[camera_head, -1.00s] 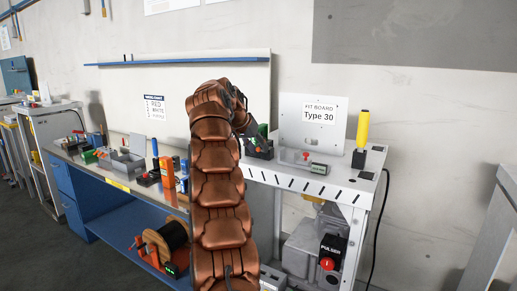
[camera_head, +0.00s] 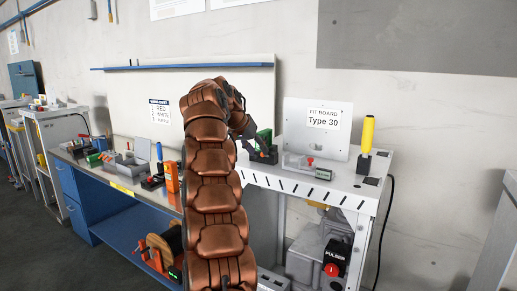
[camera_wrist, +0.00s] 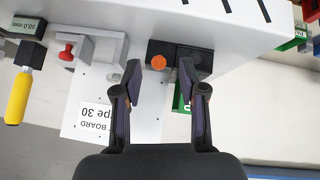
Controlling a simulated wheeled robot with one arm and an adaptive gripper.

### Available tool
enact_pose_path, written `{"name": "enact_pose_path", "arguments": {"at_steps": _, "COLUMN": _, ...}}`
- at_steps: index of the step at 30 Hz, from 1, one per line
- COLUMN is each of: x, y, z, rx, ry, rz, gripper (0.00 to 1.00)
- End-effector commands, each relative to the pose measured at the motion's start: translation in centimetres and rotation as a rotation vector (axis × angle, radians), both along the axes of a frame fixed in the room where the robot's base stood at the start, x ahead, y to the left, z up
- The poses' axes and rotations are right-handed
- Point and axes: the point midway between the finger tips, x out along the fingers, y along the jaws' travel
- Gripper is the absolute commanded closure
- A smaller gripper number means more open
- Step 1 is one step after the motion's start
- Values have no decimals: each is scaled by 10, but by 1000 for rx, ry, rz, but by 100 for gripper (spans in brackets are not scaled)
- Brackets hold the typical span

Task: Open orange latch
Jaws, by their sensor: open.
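The orange latch shows as a round orange knob (camera_wrist: 158,62) on a dark block (camera_wrist: 192,56) in the wrist view. In the head view, a small orange part (camera_head: 263,154) shows at the block on the bench's left end. My gripper (camera_wrist: 160,72) is open, with its two dark fingers on either side of the knob in the picture. I cannot tell whether either finger touches it. In the head view my gripper (camera_head: 257,148) is beside the block, partly hidden by my copper arm.
A fit board marked Type 30 (camera_head: 318,128), a grey fixture with a red knob (camera_head: 310,161) and a yellow-handled tool (camera_head: 367,135) stand on the white bench. A green part (camera_head: 265,136) is behind the block. The left workbench holds several tools and bins.

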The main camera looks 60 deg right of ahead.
Motion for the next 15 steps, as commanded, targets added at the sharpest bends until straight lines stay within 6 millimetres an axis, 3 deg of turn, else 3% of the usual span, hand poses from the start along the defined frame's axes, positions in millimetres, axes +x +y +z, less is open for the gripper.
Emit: {"name": "enact_pose_path", "arguments": {"at_steps": 15, "x": 4, "y": 33, "z": 0, "rx": 2, "ry": -2, "rz": 11, "gripper": 59}}
